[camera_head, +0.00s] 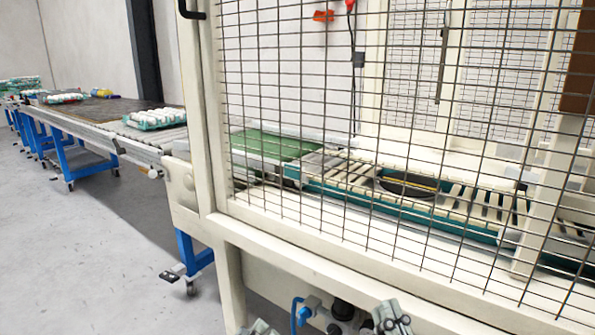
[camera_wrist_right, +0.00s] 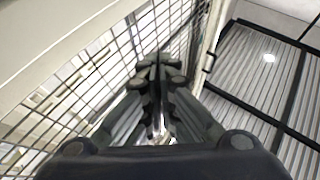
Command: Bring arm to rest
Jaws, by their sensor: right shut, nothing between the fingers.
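My right gripper (camera_head: 392,318) is at the bottom edge of the head view, in front of the cream frame of the mesh cage, with only its grey fingers showing. In the right wrist view the right gripper (camera_wrist_right: 158,68) has its fingertips together with nothing between them. It points up along the cage's mesh. A small grey tip of what looks like my left gripper (camera_head: 258,327) shows at the bottom edge of the head view. Too little of it shows to tell if it is open or shut.
The mesh cage (camera_head: 300,250) stands close in front, with a green belt (camera_head: 270,143) and rollers behind it. A conveyor (camera_head: 160,138) runs off to the left, carrying egg trays (camera_head: 155,126). The grey floor (camera_head: 80,260) at left is clear.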

